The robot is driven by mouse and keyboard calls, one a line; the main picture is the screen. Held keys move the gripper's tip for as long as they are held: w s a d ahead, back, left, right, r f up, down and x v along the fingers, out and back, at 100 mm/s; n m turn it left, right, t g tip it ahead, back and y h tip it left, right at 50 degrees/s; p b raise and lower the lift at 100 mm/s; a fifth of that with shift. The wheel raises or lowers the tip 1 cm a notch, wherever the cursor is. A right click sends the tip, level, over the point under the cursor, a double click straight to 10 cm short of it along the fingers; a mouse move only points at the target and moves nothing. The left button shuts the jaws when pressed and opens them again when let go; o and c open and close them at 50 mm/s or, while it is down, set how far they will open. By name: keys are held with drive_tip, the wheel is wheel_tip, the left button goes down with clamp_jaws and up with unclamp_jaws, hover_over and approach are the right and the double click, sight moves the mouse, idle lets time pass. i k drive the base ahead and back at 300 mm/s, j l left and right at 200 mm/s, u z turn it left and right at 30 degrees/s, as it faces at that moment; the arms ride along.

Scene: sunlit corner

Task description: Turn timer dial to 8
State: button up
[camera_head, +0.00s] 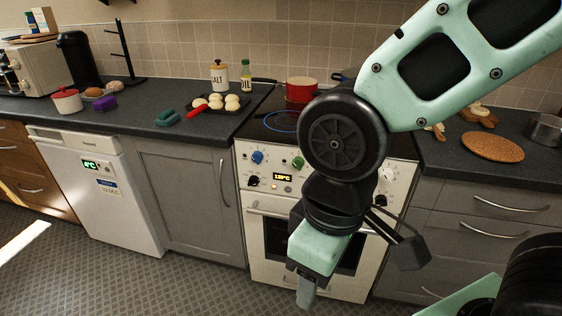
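The stove (264,225) stands in the middle with a white control panel across its front. A pale round dial (381,200) shows at the right end of the panel, just right of my arm; it may be the timer dial. Its markings are too small to read. My gripper (307,292) points down in front of the oven door, below the panel and apart from the dial. Its fingers overlap in this view, so I cannot tell whether they are open or shut. My arm hides the middle-right part of the panel.
A blue knob (257,157), a green knob (298,162) and a lit display (283,177) are on the panel's left. The oven handle (268,211) runs below. A red pot (300,90) sits on the cooktop. Free floor (190,285) lies at lower left.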

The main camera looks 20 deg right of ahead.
sight(381, 200)
drive_tip(key=z, duration=0.85)
